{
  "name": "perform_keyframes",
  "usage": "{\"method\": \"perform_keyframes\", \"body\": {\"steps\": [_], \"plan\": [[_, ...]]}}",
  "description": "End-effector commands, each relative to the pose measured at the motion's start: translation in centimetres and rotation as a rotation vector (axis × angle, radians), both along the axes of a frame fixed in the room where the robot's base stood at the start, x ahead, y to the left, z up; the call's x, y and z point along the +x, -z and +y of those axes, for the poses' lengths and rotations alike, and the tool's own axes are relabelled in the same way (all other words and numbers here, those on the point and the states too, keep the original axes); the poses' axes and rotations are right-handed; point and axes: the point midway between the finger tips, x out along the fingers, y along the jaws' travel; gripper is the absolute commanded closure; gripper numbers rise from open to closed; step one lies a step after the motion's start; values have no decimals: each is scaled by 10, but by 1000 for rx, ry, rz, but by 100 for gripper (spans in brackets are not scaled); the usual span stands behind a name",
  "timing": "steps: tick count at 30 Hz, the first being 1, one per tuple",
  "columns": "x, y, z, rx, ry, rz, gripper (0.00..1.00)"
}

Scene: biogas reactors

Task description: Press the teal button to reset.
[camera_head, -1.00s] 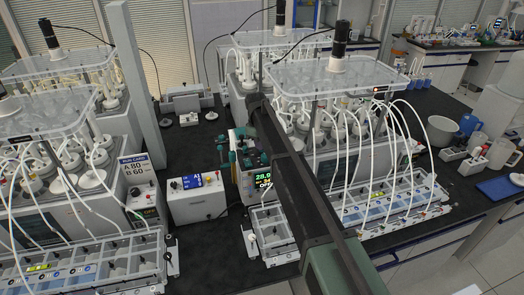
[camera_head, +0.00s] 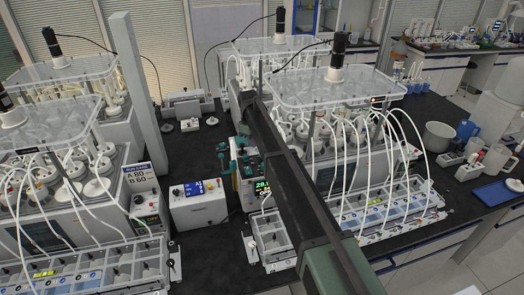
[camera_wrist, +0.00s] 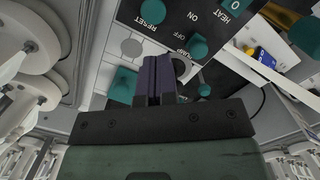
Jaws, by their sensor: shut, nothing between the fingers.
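The wrist view shows a dark control panel (camera_wrist: 205,25) close up, with white words RESET, ON, OFF and HEAT. A teal knob (camera_wrist: 197,45) sits by OFF, right of my fingers. A large teal block (camera_wrist: 122,86) is left of the fingers on a pale surface. In the head view, teal parts (camera_head: 238,152) stand at the controller (camera_head: 247,185), whose display is partly behind my arm.
Reactor units with clear lids (camera_head: 338,90) and hanging tubes stand close on the right and left. A tray of compartments (camera_head: 270,238) lies in front.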

Motion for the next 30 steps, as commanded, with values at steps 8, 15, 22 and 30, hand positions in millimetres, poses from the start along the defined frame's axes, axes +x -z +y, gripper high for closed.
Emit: {"method": "perform_keyframes", "body": {"steps": [8, 15, 22, 30], "plan": [[3, -73, 5, 0, 0, 0, 100], [4, -81, 7, 0, 0, 0, 100], [4, -79, 7, 0, 0, 0, 100], [-26, -79, -2, 5, 187, -26, 100]]}}
